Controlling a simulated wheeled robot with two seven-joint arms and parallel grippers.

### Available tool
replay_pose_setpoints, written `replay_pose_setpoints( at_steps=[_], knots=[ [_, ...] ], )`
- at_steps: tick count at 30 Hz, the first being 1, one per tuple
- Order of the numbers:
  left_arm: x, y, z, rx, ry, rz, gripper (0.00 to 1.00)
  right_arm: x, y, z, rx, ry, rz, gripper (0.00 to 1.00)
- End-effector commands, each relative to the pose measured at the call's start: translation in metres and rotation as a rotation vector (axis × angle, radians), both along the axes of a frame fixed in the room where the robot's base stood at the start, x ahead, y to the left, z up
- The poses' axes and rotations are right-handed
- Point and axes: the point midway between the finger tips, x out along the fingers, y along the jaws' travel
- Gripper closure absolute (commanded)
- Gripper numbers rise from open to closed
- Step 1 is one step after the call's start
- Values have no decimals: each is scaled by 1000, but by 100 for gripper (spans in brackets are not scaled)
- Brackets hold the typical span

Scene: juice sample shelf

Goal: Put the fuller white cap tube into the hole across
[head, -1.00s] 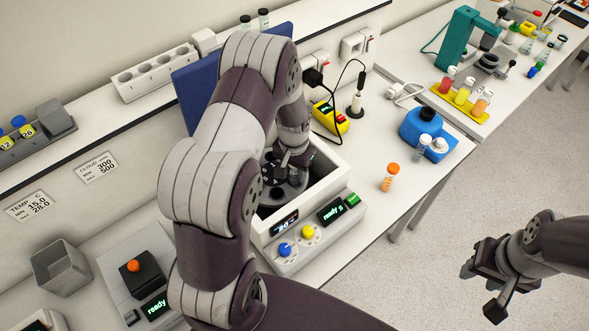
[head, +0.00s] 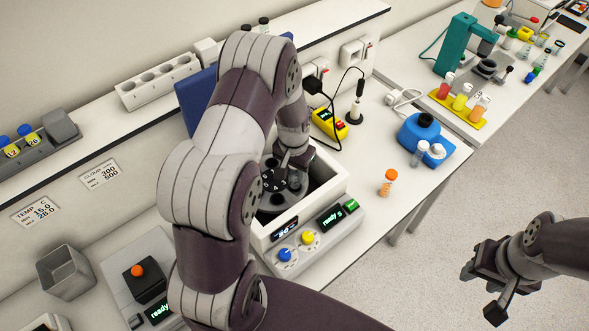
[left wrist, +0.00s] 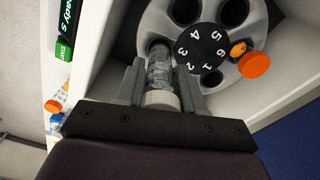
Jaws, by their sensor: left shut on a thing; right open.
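In the left wrist view my left gripper (left wrist: 161,73) is shut on a clear tube with a white cap (left wrist: 160,98). The cap faces the camera, and the tube's far end is at a hole in the grey centrifuge rotor (left wrist: 146,22); how deep it sits I cannot tell. A tube with an orange cap (left wrist: 254,66) stands in another rotor hole; other holes look dark and empty. In the head view my left gripper (head: 287,168) is over the rotor, and the held tube is hidden. My right gripper (head: 481,291) is open and empty, over the floor.
The centrifuge housing (head: 340,180) has raised white walls around the rotor and a blue lid (head: 193,98) behind. An orange-capped tube (head: 387,183) and a blue mixer (head: 420,133) with white-capped tubes beside it stand to the right. A grey bin (head: 65,270) stands left.

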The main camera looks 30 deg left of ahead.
Motion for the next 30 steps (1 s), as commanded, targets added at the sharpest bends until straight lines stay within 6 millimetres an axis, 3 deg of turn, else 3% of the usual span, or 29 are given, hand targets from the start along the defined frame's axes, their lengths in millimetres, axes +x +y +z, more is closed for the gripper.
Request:
replay_pose_setpoints(
  at_steps=[30],
  knots=[
    [-1,0,-20,0,0,0,98,0,0,-14,0,0,0,57]
  ],
)
